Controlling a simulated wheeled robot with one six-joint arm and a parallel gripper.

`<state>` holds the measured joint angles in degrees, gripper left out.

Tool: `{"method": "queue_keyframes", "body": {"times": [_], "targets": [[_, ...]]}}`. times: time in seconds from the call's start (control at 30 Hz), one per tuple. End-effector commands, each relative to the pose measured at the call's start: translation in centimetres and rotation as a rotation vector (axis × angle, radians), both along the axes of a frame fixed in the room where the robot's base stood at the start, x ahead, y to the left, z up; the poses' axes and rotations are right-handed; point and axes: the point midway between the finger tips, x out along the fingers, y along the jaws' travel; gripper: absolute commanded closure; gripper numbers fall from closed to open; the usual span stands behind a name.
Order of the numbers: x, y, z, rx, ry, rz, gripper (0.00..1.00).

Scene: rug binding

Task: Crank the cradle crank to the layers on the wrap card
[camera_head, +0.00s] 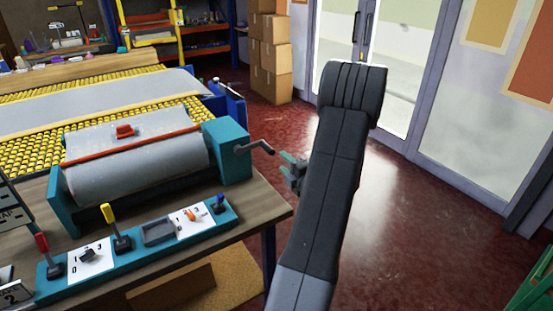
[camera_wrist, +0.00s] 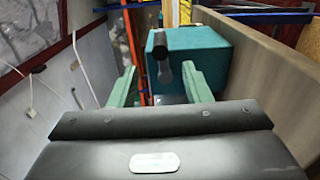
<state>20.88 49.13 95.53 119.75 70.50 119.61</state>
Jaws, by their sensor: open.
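The cradle crank (camera_head: 255,146) sticks out from the right side of a teal housing (camera_head: 228,150); its dark handle points right. In the wrist view the crank's dark grip (camera_wrist: 158,46) shows ahead, in front of the teal housing (camera_wrist: 200,55). My gripper (camera_head: 290,162) is open, just right of and below the crank handle, and looks apart from it. In the wrist view my green fingers (camera_wrist: 161,82) are spread with the crank between them in the picture. A dark sign (camera_head: 10,215) reading "WRAP" is cut off at the left edge; its number is not readable.
A grey roll (camera_head: 135,170) with a red bar lies in the cradle on the bench (camera_head: 262,200). A teal panel (camera_head: 140,236) with levers and dials stands in front. A card (camera_head: 14,295) showing "2" is at lower left. Boxes (camera_head: 270,50) stand behind; the red floor at right is clear.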

Motion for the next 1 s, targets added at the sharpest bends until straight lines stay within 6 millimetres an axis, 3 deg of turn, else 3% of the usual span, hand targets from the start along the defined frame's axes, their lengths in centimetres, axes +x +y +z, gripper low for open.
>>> {"method": "queue_keyframes", "body": {"times": [0.27, 1.0], "targets": [[-2.1, -1.4, 0.0, 0.000, 0.000, 0.000, 0.56], [-2.1, -1.4, 0.0, 0.000, 0.000, 0.001, 0.56]]}}
